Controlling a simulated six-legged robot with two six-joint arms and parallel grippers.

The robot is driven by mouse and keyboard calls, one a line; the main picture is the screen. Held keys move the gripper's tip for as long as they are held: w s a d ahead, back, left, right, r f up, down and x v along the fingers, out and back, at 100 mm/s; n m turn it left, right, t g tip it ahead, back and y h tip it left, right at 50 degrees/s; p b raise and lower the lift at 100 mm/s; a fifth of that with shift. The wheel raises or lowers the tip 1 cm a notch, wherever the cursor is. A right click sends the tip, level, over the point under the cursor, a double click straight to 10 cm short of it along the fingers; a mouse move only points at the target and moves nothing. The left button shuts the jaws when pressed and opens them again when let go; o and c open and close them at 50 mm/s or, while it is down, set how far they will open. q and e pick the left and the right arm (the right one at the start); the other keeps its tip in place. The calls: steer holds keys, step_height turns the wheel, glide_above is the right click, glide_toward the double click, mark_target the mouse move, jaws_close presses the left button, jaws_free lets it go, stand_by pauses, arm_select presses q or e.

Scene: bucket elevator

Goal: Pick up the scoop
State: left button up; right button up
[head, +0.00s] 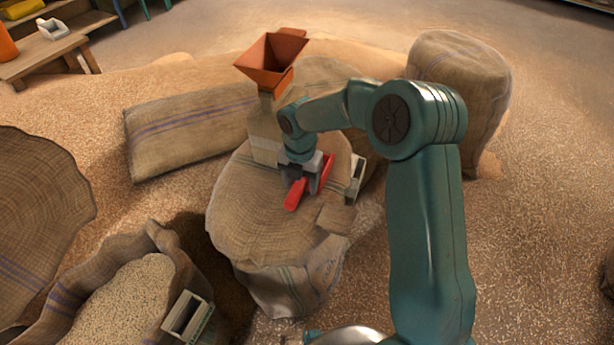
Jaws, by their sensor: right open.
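My right gripper (311,183) has red fingers and is open, low over the top of the tied burlap sack (245,205) in the middle. No scoop stands out clearly. A small cream, box-like piece with a dark opening (356,181) sits on the sack just right of the fingers, outside them; I cannot tell if it is the scoop. A flat brown piece (336,219) lies in front of it. A similar cream box (188,317) is at the open grain sack (150,240) at lower left. My left gripper is not in view.
An orange hopper (270,60) on a cream column (264,135) stands just behind the gripper. A lying sack (185,132) is at back left, an upright sack (460,85) at back right. A wooden bench (30,62) is at far left. Loose grain covers the floor.

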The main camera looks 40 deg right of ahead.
steer(key=f, duration=0.3)
steer(key=shift+w, duration=0.2)
steer(key=shift+s, duration=0.15)
jaws_close()
step_height(320, 180, up, 20)
steer(key=p, duration=0.2)
steer(key=shift+p, duration=0.35)
